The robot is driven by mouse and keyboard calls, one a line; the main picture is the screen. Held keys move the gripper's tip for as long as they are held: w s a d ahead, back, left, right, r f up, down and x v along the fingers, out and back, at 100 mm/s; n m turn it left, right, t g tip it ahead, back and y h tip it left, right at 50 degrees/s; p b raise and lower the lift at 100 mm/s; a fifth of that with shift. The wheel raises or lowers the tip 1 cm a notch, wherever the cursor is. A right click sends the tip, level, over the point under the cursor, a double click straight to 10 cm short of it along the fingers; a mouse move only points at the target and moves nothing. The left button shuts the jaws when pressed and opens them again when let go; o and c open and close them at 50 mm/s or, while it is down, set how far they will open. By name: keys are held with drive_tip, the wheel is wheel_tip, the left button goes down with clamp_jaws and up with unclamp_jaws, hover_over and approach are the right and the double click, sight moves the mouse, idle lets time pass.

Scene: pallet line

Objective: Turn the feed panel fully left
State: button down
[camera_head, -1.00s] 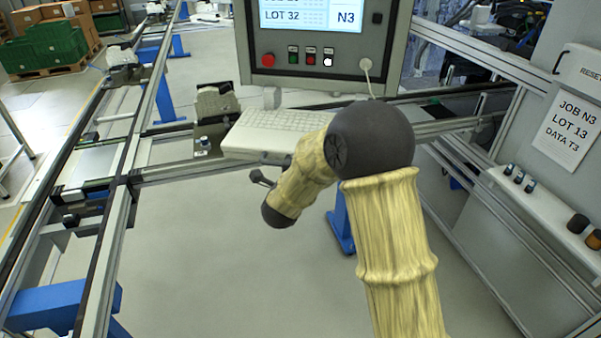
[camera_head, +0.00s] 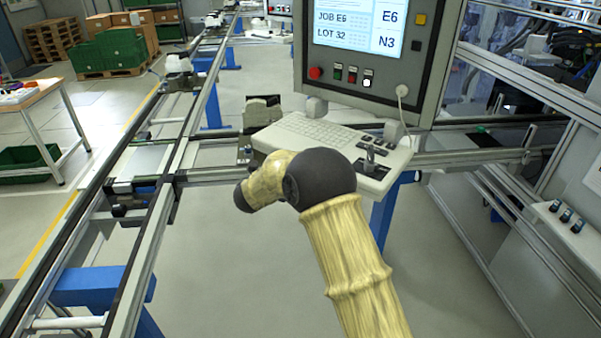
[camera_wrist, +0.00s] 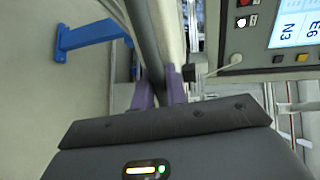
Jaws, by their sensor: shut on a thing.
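The feed panel (camera_head: 425,75) is a grey console with a lit screen reading JOB E6, LOT 32, N3. A red button (camera_head: 315,72) and several smaller buttons sit below the screen. A pale keyboard shelf (camera_head: 285,140) juts out in front, with a small joystick at its right end. My gripper (camera_wrist: 165,84) shows in the wrist view with purple fingers shut on the rim of the panel's shelf (camera_wrist: 170,35). The exact spot held is hard to see. In the head view my arm hides the fingers. The panel's screen (camera_wrist: 292,25) shows sideways in the wrist view.
A metal rail line (camera_head: 150,230) with blue legs runs along the left. A framed machine bay (camera_head: 540,110) with rails stands close on the right. A white table (camera_head: 45,95) and green crates (camera_head: 105,50) are farther left. Grey floor (camera_head: 250,270) lies open between.

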drive_tip(key=shift+a, duration=0.1)
drive_tip(key=c, duration=1.5)
unclamp_jaws()
drive_tip(key=shift+w, duration=0.15)
drive_tip(key=shift+o, duration=0.2)
